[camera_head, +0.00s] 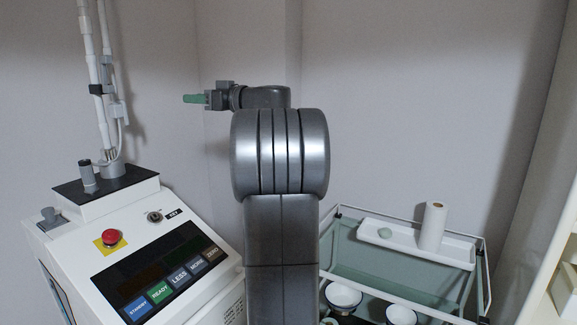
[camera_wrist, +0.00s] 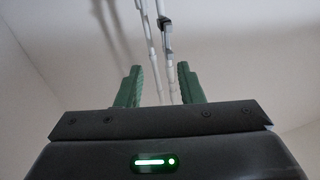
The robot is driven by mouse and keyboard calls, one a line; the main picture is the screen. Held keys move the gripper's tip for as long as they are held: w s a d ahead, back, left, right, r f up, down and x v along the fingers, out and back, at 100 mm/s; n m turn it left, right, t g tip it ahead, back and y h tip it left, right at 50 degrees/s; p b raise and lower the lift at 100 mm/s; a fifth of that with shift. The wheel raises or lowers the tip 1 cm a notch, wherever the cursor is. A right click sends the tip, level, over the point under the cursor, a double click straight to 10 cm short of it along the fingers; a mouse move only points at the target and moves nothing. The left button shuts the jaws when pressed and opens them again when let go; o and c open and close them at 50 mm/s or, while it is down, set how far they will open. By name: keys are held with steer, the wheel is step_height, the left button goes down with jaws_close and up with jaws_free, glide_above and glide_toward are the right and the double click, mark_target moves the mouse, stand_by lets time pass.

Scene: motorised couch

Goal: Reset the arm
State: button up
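My gripper (camera_head: 194,98) is raised in the head view and points left, above and to the right of the white control console (camera_head: 215,290). My dark grey arm stands upright in the middle of the picture and hides part of the wall behind it. In the wrist view, the two green fingers of my gripper (camera_wrist: 160,86) are apart with nothing between them but the background of wall and white poles.
The console has a red button (camera_head: 112,237) and a panel of labelled keys (camera_head: 160,293). White poles (camera_head: 95,80) rise behind it. A trolley (camera_head: 345,262) at the right bears a white tray (camera_head: 458,251), a paper roll (camera_head: 433,226) and bowls (camera_head: 343,295). A pale shelf (camera_head: 545,230) stands at the right edge.

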steer(key=shift+v, duration=2)
